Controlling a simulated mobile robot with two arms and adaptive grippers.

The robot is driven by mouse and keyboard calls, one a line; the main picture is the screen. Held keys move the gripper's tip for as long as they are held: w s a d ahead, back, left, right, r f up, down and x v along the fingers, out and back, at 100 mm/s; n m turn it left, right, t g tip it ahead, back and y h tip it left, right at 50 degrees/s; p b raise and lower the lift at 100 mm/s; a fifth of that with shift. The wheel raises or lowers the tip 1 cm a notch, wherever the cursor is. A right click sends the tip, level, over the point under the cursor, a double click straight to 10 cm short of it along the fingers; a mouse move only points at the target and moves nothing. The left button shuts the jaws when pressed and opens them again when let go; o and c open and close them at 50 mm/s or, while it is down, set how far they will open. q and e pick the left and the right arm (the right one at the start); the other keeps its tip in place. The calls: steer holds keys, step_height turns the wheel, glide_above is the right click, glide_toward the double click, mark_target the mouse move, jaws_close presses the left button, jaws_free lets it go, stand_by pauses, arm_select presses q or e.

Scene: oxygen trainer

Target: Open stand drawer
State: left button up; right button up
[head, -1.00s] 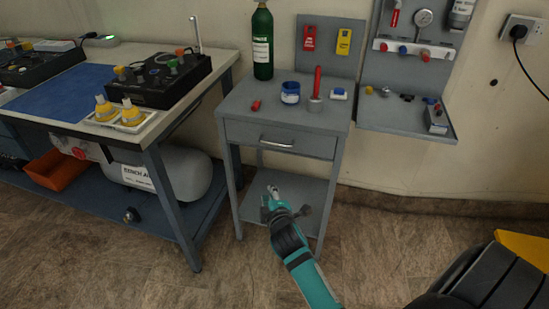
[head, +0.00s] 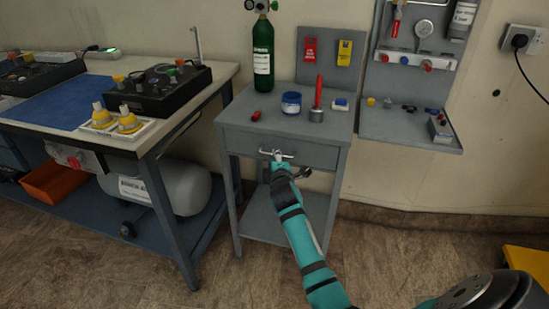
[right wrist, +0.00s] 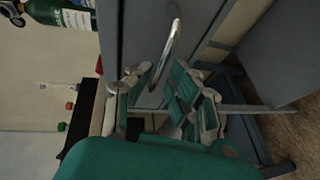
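The grey stand (head: 228,175) stands against the wall, with its drawer (head: 240,142) under the top. The drawer front looks flush with the stand. The drawer's silver bar handle (head: 289,154) also shows in the right wrist view (right wrist: 172,42). My right gripper (head: 277,160) is at the handle, and its arm hides part of the stand's lower front. In the right wrist view its fingers (right wrist: 158,88) are apart, with the handle's near end between or just ahead of them. I cannot tell whether they touch it. My left gripper is not in view.
On the stand top are a green cylinder (head: 263,52), a blue-lidded jar (head: 291,103), a red-handled tool (head: 318,98) and small items. A workbench (head: 150,140) stands to the left. A grey wall panel with a shelf (head: 400,125) is at right. Floor in front is open.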

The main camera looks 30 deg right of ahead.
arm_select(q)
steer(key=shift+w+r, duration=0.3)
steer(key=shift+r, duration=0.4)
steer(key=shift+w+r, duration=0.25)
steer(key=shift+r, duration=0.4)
arm_select(e)
steer(key=shift+x, duration=1.7)
jaws_close()
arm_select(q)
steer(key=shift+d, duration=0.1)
